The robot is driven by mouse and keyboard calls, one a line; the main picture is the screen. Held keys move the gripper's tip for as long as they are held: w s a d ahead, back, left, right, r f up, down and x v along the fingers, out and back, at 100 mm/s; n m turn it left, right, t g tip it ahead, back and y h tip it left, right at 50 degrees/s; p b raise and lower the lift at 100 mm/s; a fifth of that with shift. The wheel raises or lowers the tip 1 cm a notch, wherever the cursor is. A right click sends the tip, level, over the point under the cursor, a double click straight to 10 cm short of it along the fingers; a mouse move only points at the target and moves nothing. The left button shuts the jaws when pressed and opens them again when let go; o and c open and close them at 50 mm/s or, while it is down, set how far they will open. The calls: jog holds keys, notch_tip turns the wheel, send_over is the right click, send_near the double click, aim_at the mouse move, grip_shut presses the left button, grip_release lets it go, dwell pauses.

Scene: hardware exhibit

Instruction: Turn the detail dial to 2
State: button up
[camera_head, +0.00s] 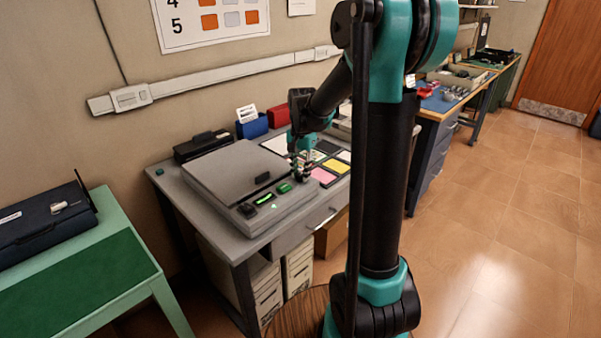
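A grey flatbed machine (225,180) with a flat lid stands on a grey desk. Along its front edge are a dark knob (247,210), a small display with green light (265,199) and a green button (284,188). My gripper (303,173) points down at the right end of this control strip, close to or touching it. A dial under the fingertips is hidden or too small to make out, and no dial setting is readable. Whether the fingers are apart or closed on something is too small to tell.
Coloured cards (324,177) lie right of the machine. A blue holder (252,126), a red box (279,116) and a black device (201,146) stand behind it. A green-topped table (85,285) is at left. My arm blocks part of the desk's right side.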

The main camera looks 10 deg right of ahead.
aim_at(302, 175)
jog(key=o, duration=0.4)
jog(key=shift+c, duration=0.2)
notch_tip(302, 175, up, 12)
jog(key=shift+s+d, duration=0.15)
dwell(0.4)
jog(key=s+d+f+n+t, duration=0.2)
jog(key=s+f+n, duration=0.2)
jog(key=s+f, duration=0.5)
jog(key=s+d+f+n+t, duration=0.2)
jog(key=s+f+n, duration=0.2)
jog(key=s+f, duration=0.5)
jog(key=s, duration=0.4)
jog(key=shift+f+n, duration=0.3)
jog(key=shift+f, duration=0.1)
